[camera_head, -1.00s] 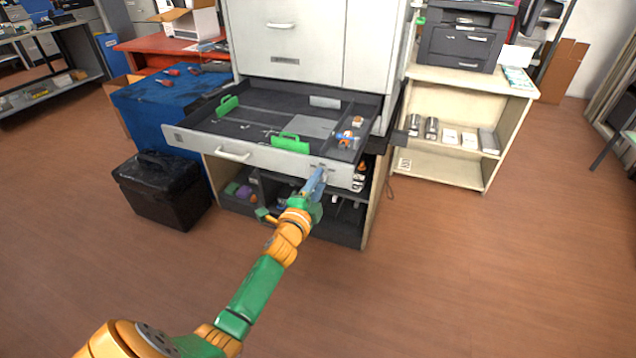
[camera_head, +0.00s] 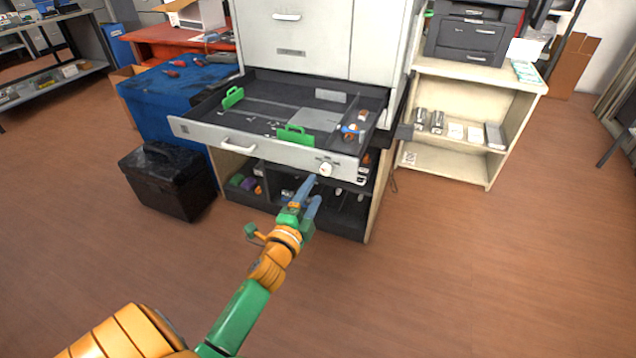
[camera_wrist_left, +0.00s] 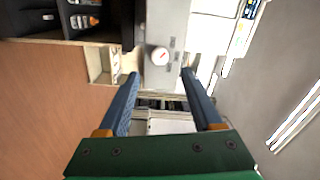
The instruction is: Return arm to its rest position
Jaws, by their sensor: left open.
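My left arm comes in from the lower left in the head view. Its left gripper (camera_head: 311,190) has two blue fingers and stands in front of the open drawer, a little below its front panel. In the left wrist view the left gripper (camera_wrist_left: 160,84) is open, with nothing between the fingers. A round white knob (camera_head: 326,169) with a red mark sits on the right of the drawer front. The knob also shows in the left wrist view (camera_wrist_left: 160,56), beyond the fingertips and apart from them. My right gripper is in neither view.
The grey drawer (camera_head: 203,132) is pulled out and holds green-handled parts. Below it is an open compartment with several small items. A black toolbox (camera_head: 168,182) stands on the floor at left. A shelf unit (camera_head: 447,160) stands at right. The floor in front is clear.

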